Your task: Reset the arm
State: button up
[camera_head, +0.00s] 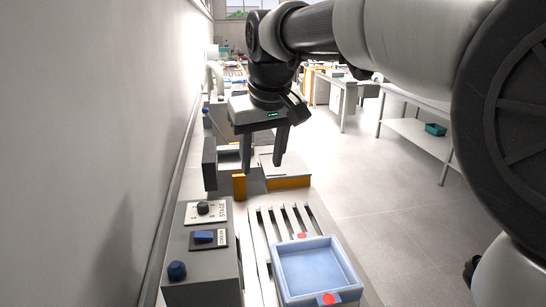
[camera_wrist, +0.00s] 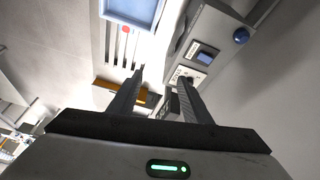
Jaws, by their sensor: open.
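My gripper (camera_head: 263,164) is open and empty, with its two fingers apart and pointing down in the head view. It hangs above the far part of the furnace line, near an orange-edged block. In the wrist view my gripper (camera_wrist: 158,80) shows both dark fingers spread, with nothing between them. The arm reaches in from the upper right of the head view. A pale blue tray (camera_head: 346,270) with red dots on its rim sits on the slatted conveyor (camera_head: 259,262), well in front of the gripper. The tray (camera_wrist: 150,22) also shows at the top of the wrist view.
A grey control box (camera_head: 203,268) with a dark knob, a blue switch and a blue button stands left of the conveyor. A wall (camera_head: 110,120) runs along the left. A side table (camera_head: 410,128) holds a teal box (camera_head: 436,129). The floor to the right is clear.

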jog(key=s+d+f+m, duration=0.2)
jog(key=s+d+m, duration=0.1)
jog(key=s+d, duration=0.9)
jog(key=s+d+f+m+t+h, duration=0.1)
jog(key=s+d+f+m, duration=0.1)
jog(key=s+d+f, duration=0.5)
jog(key=s, duration=0.3)
jog(key=shift+d, duration=0.15)
